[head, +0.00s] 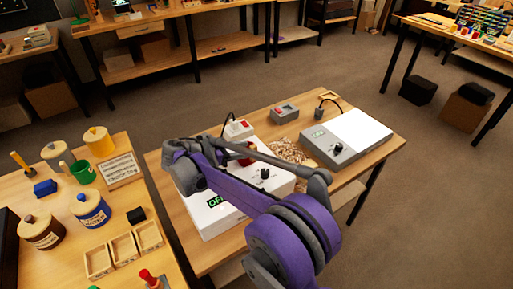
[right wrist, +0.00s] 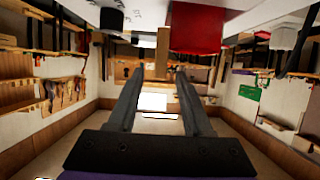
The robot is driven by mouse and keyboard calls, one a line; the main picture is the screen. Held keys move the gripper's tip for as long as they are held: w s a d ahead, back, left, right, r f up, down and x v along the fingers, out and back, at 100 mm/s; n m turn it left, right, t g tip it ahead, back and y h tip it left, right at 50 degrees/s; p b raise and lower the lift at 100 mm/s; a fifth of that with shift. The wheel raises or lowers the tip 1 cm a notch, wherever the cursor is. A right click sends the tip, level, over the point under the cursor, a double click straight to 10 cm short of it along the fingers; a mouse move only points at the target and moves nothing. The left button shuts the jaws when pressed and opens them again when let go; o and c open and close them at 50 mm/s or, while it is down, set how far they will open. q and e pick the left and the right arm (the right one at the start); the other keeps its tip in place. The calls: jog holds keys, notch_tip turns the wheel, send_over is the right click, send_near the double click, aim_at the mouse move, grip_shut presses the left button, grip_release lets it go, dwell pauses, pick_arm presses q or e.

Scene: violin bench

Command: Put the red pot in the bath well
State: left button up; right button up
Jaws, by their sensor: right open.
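The red pot (head: 247,160) is partly hidden behind my right arm, by the white bath unit (head: 211,222) with an OFF display and a black knob. In the right wrist view a large red shape (right wrist: 197,28), seemingly the pot, is at the top, above and beyond the fingertips. My right gripper (head: 187,178) is over the left part of the unit, its fingers hard to make out there. In the wrist view its two fingers (right wrist: 157,75) are apart, with no object seen gripped. The bath well is hidden by my arm. My left gripper is not in view.
A second unit with a white top (head: 362,128), a grey switch box (head: 285,113) and wood shavings (head: 287,151) share the table. The left table holds labelled jars (head: 91,209), a green cup (head: 83,172) and wooden trays (head: 98,262). Open floor lies right.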

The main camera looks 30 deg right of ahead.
jog(key=v, duration=0.5)
jog(key=s+n+y, duration=0.1)
jog(key=s, duration=0.1)
jog(key=s+d+f+n+y, duration=0.1)
jog(key=s+n, duration=0.1)
jog(key=s, duration=0.1)
jog(key=s+d+n+y, duration=0.1)
jog(key=s+n+y, duration=0.1)
jog(key=s, duration=0.1)
jog(key=shift+d+f, duration=0.2)
jog(key=shift+f, duration=0.2)
jog(key=s+a+f+n+t+y, duration=0.1)
jog(key=s+a+f+n+y, duration=0.1)
jog(key=s, duration=0.5)
jog(key=s+a+f+n+t+y, duration=0.1)
jog(key=s+a+f+n+y, duration=0.1)
jog(key=s+f+n+y, duration=0.2)
jog(key=s+a+f+n+t+y, duration=0.2)
jog(key=s+n, duration=0.4)
jog(key=s, duration=0.4)
notch_tip(320, 180, down, 2)
jog(key=shift+s+a+f+y, duration=0.2)
jog(key=shift+s+a+y, duration=0.15)
jog(key=shift+y, duration=0.45)
jog(key=shift+r, duration=0.1)
jog(key=r+p, duration=0.2)
jog(key=w+r+p, duration=0.1)
jog(key=r+p, duration=0.2)
jog(key=shift+r, duration=0.2)
